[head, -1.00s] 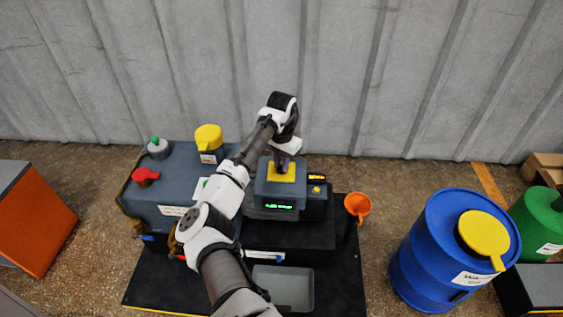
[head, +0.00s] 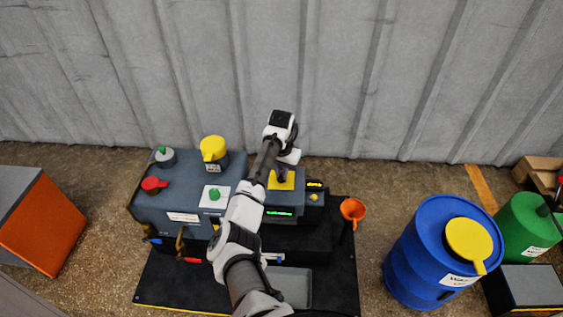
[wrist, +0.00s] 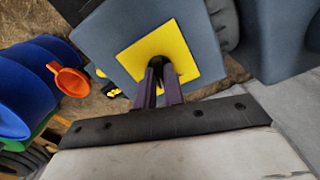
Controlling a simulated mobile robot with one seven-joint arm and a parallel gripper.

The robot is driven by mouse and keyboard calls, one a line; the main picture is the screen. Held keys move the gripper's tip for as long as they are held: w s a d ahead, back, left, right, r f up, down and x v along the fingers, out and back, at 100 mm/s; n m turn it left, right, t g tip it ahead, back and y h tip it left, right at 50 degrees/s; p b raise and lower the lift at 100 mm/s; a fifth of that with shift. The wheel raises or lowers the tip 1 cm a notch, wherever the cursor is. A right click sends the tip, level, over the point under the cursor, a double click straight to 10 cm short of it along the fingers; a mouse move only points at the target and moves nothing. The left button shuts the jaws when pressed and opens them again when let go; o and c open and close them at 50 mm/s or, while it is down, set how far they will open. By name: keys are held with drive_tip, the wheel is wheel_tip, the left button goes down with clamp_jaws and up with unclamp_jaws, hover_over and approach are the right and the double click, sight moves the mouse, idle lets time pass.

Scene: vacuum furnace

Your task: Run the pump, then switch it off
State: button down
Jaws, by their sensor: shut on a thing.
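The pump unit is a dark grey box (head: 257,205) with a lit green display (head: 279,213) on its front. A yellow square plate (wrist: 188,38) lies on its top, with a dark round knob (wrist: 160,48) at its centre. My gripper (wrist: 158,66) is shut on this knob, its purple fingers reaching down to it in the wrist view. In the head view my gripper (head: 282,177) hides the knob and part of the yellow plate (head: 286,185). The knob's turned position cannot be made out.
Left of the pump unit is a grey cabinet (head: 160,205) with a red handle (head: 153,184), a yellow-capped part (head: 213,149) and a green button (head: 214,194). An orange funnel (head: 352,210) and blue drum (head: 415,270) stand to the right. A corrugated wall (head: 400,80) is behind.

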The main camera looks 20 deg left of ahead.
drive_tip(key=n+p, duration=0.1)
drive_tip(key=p, duration=0.2)
drive_tip(key=shift+d+r+n, duration=0.15)
drive_tip(key=shift+r+n, duration=0.1)
drive_tip(key=shift+n, duration=0.15)
drive_tip(key=n+p, duration=0.2)
drive_tip(key=p, duration=0.1)
drive_tip(key=shift+n, duration=0.3)
drive_tip(key=n+p, duration=0.3)
drive_tip(key=n, duration=0.2)
drive_tip(key=shift+f, duration=0.2)
drive_tip(key=c, duration=1.5)
unclamp_jaws()
drive_tip(key=shift+p, duration=0.3)
wheel_tip(320, 180, up, 14)
drive_tip(key=shift+w+a, duration=0.1)
drive_tip(key=shift+a, duration=0.1)
